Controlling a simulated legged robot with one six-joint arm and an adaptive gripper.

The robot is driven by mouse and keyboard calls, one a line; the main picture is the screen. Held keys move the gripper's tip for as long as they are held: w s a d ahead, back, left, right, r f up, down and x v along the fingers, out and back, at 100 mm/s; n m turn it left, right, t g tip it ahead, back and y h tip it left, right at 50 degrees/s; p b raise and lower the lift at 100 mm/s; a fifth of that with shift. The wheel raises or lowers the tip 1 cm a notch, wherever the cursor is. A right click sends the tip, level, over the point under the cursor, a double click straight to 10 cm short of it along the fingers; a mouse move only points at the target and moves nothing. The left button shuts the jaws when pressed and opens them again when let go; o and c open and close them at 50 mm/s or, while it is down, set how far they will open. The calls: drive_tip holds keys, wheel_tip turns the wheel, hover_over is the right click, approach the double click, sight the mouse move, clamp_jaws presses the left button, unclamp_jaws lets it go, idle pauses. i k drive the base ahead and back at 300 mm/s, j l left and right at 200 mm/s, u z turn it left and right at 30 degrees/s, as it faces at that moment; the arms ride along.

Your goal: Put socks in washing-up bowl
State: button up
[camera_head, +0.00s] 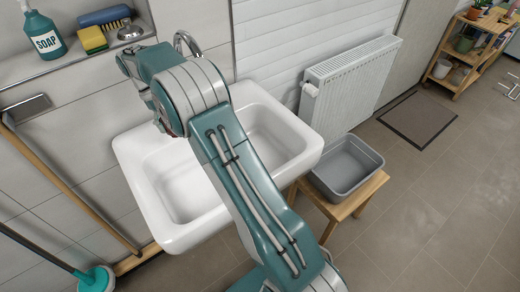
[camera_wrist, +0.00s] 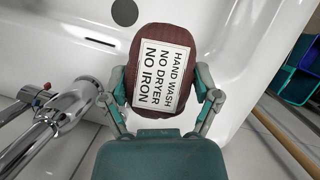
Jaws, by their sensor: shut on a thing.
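My gripper (camera_wrist: 163,92) is shut on a dark maroon ribbed bundle, apparently the socks (camera_wrist: 136,108), with one finger on each side. A white label on it reads "HAND WASH NO DRYER NO IRON". The gripper holds it over the white sink, near the tap. In the head view my arm hides most of the gripper and the bundle. The grey washing-up bowl (camera_head: 347,165) stands on a wooden stool (camera_head: 352,201) right of the sink, and its visible inside looks empty. The bowl is apart from the gripper and cannot be made out in the wrist view.
The white sink (camera_head: 160,222) lies under my arm. Its chrome tap (camera_wrist: 55,118) is close to my gripper. A white radiator (camera_head: 352,80) is on the wall behind the bowl. A soap bottle (camera_head: 43,35) and sponges stand on the ledge. Floor right of the stool is clear.

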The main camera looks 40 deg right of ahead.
sight(336, 179)
drive_tip(key=k, duration=1.05)
drive_tip(key=k+z, duration=0.2)
drive_tip(key=z, duration=1.1)
drive_tip(key=i+j+z, duration=0.2)
drive_tip(key=i+z, duration=0.15)
drive_tip(key=z, duration=0.15)
drive_tip(key=i+j+z, duration=0.3)
drive_tip(key=z, duration=0.15)
drive_tip(key=i+j, duration=0.65)
drive_tip(key=j, duration=0.15)
